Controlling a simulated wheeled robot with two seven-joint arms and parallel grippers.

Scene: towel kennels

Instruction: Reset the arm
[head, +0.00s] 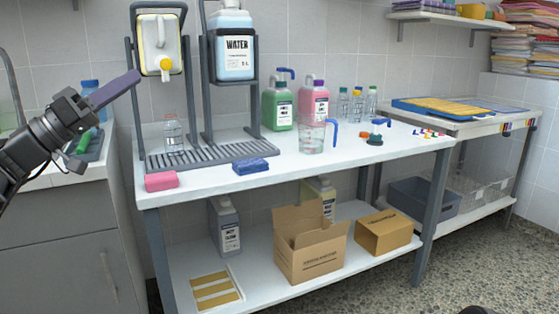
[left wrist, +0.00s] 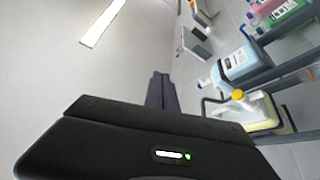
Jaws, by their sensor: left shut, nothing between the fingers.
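My left gripper (head: 134,77) is raised at the left in the head view, in front of the wall and the left counter. Its purple-grey fingers are together with nothing between them, pointing up and right. The fingertips appear close to the rack with the white yellow-capped container (head: 158,48), but I cannot tell the exact gap. The left wrist view shows the shut fingers (left wrist: 160,90) pointing away, the container (left wrist: 258,110) to their right. My right gripper is not in view.
Cardboard boxes (head: 310,258) stand on the lower shelf. A trolley (head: 450,122) stands at the right.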

